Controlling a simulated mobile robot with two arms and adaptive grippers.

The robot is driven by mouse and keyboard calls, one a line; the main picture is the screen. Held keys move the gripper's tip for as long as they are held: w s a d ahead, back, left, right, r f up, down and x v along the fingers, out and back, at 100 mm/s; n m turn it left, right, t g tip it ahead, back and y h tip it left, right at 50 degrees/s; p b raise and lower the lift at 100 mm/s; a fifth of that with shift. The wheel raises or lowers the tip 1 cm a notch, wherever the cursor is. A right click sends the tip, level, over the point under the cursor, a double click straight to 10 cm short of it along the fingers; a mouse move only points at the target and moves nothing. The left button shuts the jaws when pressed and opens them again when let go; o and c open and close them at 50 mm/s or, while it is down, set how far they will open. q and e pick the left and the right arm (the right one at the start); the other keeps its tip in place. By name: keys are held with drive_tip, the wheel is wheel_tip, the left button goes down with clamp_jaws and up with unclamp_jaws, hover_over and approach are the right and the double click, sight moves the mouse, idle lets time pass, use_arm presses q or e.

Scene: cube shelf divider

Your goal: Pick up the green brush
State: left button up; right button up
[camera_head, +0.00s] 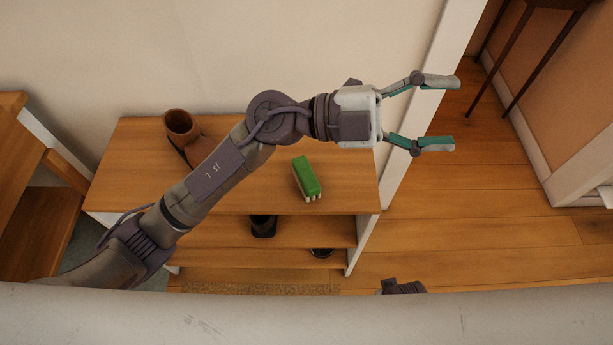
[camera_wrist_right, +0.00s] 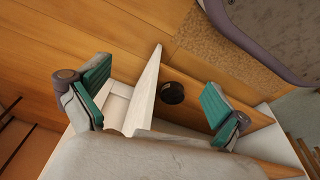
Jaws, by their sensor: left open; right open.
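The green brush (camera_head: 306,177) lies on the top board of the wooden shelf (camera_head: 345,196), bristles toward the front edge, in the head view. My left gripper (camera_head: 438,112) is open and empty, up and to the right of the brush, past the shelf's right end. My left arm passes over the shelf to the left of the brush. My right gripper (camera_wrist_right: 158,108) is open in the right wrist view, with nothing between its fingertips. The brush does not show in that view. In the head view only a small dark part of my right arm shows at the bottom.
A brown boot (camera_head: 180,127) stands on the shelf top behind my left arm, partly hidden. Dark shoes (camera_head: 263,226) sit on the lower board. A wooden stair-like piece (camera_head: 40,180) is at the left, a white wall edge (camera_head: 440,80) at the right.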

use_arm(q)
wheel_tip(320, 180, down, 6)
drive_tip(key=s+d+m+g+y, duration=0.1)
drive_tip(key=m+g+y, duration=0.1)
drive_tip(key=y, duration=0.3)
drive_tip(key=n+t+y, duration=0.3)
drive_tip(key=t+y, duration=0.2)
drive_tip(key=y, duration=1)
hover_over(306, 172)
drive_tip(key=f, duration=1.2)
drive_tip(key=s+f, duration=0.1)
drive_tip(key=f, duration=0.6)
drive_tip(key=shift+d+f+b, duration=0.1)
drive_tip(key=shift+b, duration=0.2)
drive_tip(key=f, duration=0.5)
drive_tip(key=shift+w, duration=0.4)
drive_tip(key=shift+f, duration=0.45)
drive_tip(key=c, duration=0.6)
clamp_jaws()
use_arm(e)
drive_tip(key=s+f, duration=0.4)
drive_tip(key=f, duration=0.4)
drive_tip(key=shift+d, duration=0.3)
